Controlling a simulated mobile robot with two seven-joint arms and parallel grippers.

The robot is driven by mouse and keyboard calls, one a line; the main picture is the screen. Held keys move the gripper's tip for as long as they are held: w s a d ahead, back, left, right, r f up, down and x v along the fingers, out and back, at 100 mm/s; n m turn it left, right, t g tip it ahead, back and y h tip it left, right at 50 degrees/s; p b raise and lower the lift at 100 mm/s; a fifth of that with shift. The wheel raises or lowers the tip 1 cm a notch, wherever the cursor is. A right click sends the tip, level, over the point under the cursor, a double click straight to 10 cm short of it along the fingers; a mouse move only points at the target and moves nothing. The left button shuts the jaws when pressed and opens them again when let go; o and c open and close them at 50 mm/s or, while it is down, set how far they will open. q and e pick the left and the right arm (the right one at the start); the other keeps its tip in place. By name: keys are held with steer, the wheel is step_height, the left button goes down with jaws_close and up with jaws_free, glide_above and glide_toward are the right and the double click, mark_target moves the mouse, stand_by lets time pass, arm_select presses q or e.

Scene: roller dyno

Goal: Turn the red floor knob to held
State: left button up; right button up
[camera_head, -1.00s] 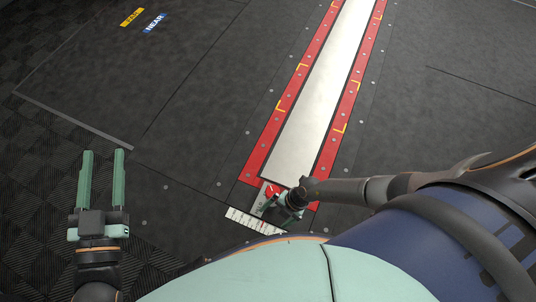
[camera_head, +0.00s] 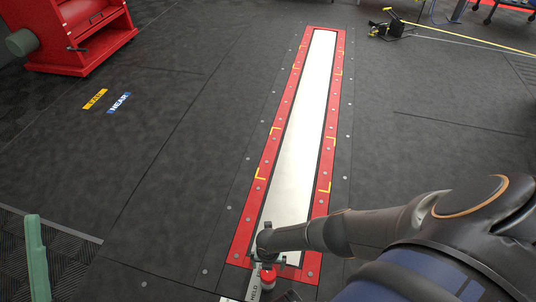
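The red floor knob (camera_head: 267,279) is at the bottom centre of the head view, at the near end of the red-framed strip. The knob's pointer direction is not clear.
A long pale strip (camera_head: 305,130) in a red bolted frame (camera_head: 272,145) runs away across the dark floor. FAR (camera_head: 95,99) and NEAR (camera_head: 119,103) labels lie left. A red machine (camera_head: 80,35) stands back left, a black-yellow device (camera_head: 391,25) back right. The floor between is clear.

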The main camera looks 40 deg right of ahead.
mark_target(268, 273)
steer(key=shift+f, duration=0.35)
step_height(268, 273, down, 3)
steer(key=b, duration=0.3)
steer(key=shift+r, duration=0.15)
step_height(268, 273, down, 6)
steer(key=b, duration=0.6)
arm_select(q)
step_height(268, 273, down, 7)
steer(key=s+d+m+h, duration=0.1)
steer(key=s+h, duration=0.1)
steer(key=h, duration=0.1)
steer(key=shift+d+m+g+b, duration=0.15)
steer(key=shift+m+g+b, duration=0.15)
steer(key=shift+m+b, duration=0.1)
arm_select(e)
steer(key=shift+f, duration=0.6)
steer(key=shift+c, duration=0.4)
steer(key=c, duration=1.2)
